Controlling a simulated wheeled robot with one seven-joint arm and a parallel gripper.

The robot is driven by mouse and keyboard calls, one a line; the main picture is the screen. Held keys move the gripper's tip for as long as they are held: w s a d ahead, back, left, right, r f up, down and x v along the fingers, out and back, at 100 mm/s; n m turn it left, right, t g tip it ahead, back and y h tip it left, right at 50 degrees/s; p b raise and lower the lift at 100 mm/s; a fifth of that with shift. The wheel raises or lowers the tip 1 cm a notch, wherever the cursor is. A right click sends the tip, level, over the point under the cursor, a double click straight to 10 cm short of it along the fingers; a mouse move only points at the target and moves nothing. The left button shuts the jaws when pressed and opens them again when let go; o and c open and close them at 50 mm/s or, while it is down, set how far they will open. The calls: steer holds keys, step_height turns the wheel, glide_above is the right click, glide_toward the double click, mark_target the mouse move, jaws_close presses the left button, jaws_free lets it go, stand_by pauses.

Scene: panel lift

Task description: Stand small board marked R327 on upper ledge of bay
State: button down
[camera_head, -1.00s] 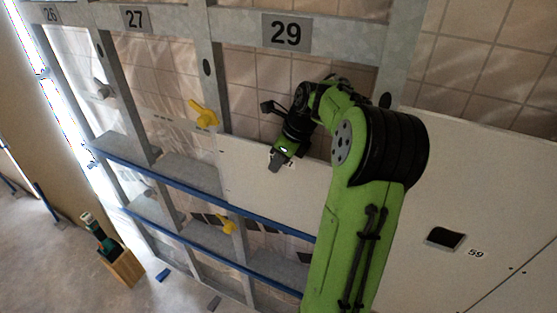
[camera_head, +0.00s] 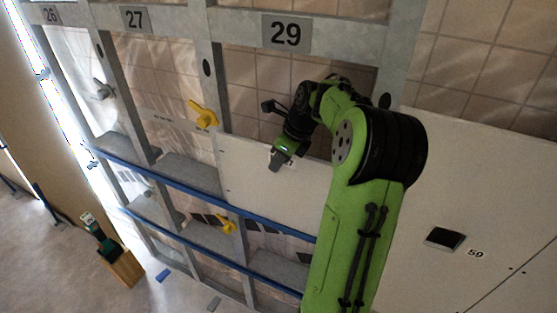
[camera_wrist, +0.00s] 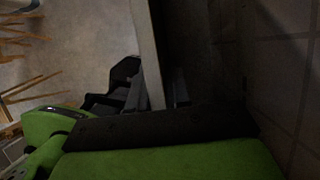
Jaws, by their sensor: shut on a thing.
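A pale board (camera_head: 262,185) stands in bay 29, its lower edge along the blue-edged upper ledge (camera_head: 190,174). I cannot tell whether it rests on the ledge. A small label at its top edge is mostly hidden by my gripper, so R327 cannot be read. My gripper (camera_head: 277,160) is shut on the board's top edge. In the wrist view the board shows edge-on as a pale strip (camera_wrist: 149,50) between the fingers (camera_wrist: 152,92). My arm hides the board's right end.
A yellow clamp (camera_head: 203,115) sits on the post left of the board, another (camera_head: 226,223) lower down. A lower blue-edged ledge (camera_head: 205,237) runs beneath. A large white panel marked 59 (camera_head: 410,205) stands at right. A wooden box of tools (camera_head: 124,270) is on the floor.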

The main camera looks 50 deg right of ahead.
steer(key=c, duration=1)
jaws_free()
steer(key=shift+r, duration=1.5)
steer(key=shift+r, duration=0.1)
